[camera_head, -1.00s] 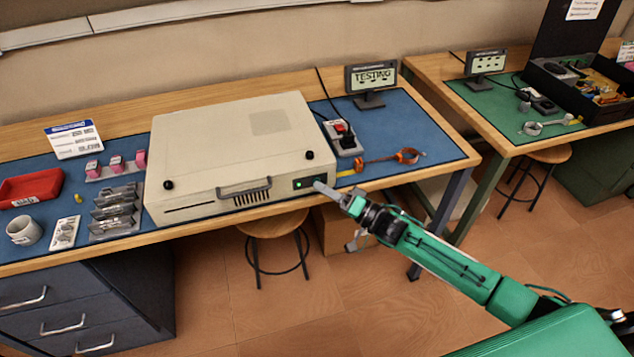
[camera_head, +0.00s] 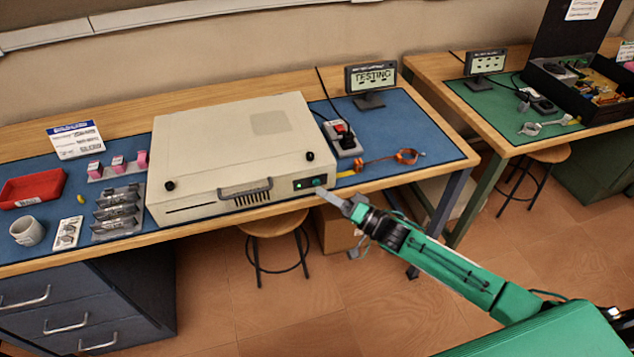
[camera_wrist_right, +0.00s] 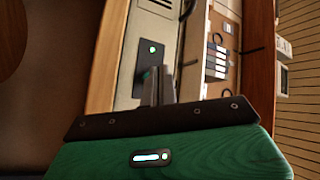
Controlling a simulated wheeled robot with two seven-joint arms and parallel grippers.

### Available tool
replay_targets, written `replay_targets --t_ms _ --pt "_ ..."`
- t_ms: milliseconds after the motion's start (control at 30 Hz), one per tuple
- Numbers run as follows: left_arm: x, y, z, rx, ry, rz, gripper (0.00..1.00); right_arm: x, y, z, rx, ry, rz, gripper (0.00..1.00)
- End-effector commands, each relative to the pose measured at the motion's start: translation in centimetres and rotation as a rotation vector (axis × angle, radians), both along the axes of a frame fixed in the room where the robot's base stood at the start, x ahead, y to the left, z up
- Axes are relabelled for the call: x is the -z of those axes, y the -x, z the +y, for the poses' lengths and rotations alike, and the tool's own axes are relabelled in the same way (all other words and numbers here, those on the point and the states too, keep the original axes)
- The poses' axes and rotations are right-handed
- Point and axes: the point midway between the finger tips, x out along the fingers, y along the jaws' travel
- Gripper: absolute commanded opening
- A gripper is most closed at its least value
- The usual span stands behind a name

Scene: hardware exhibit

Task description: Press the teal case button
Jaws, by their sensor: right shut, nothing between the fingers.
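The beige case (camera_head: 235,150) lies on the blue mat of the left bench. A dark panel at its front right corner bears a small lit green light (camera_head: 299,185) and the round teal button (camera_head: 317,182). My right gripper (camera_head: 324,192) is shut and empty, its tip just in front of and below the button, seemingly a little apart from it. In the right wrist view, the shut fingers (camera_wrist_right: 157,86) point at the panel (camera_wrist_right: 150,60) and partly cover the button. My left gripper is not in view.
A small screen (camera_head: 371,78) reading "TESTING" stands behind the case. A power switch block (camera_head: 342,138) and an orange strap (camera_head: 405,157) lie right of it. A stool (camera_head: 273,224) and a cardboard box (camera_head: 338,230) are below the bench front.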

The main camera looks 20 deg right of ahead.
Motion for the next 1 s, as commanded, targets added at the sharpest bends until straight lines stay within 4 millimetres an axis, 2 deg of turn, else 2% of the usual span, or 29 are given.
replay_targets --t_ms 500,1000 --pt "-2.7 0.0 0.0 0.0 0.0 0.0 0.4 -0.1 4.6 -0.2 0.001 0.0 0.003 0.0" --pt "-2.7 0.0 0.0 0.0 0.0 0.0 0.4 0.0 4.9 -0.2 0.0 0.0 0.0 0.0"
